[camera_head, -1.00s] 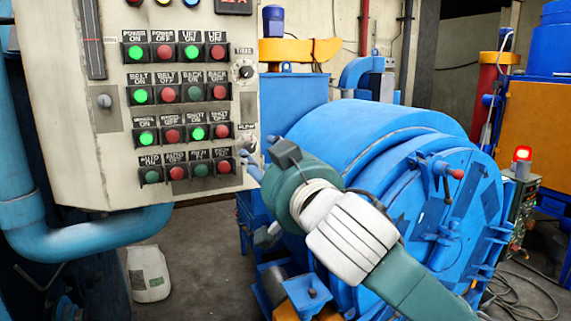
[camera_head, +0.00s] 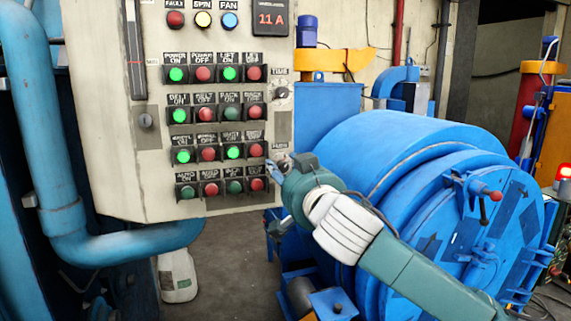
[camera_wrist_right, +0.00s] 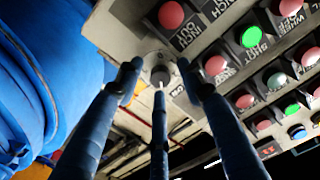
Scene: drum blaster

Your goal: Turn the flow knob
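The flow knob (camera_wrist_right: 160,73) is a small dark round knob with a pale mark, near the edge of the cream control panel (camera_head: 230,105). In the head view it sits at the panel's lower right edge, mostly hidden by my right gripper (camera_head: 279,168). In the right wrist view, the blue fingers of my right gripper (camera_wrist_right: 160,78) are spread around the knob, one on each side and one below. Gaps show between the side fingers and the knob; whether the lower fingertip touches it I cannot tell. My left gripper is out of view.
A large blue drum machine (camera_head: 400,160) stands right, behind my right arm. A blue pipe (camera_head: 130,245) runs below the panel.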

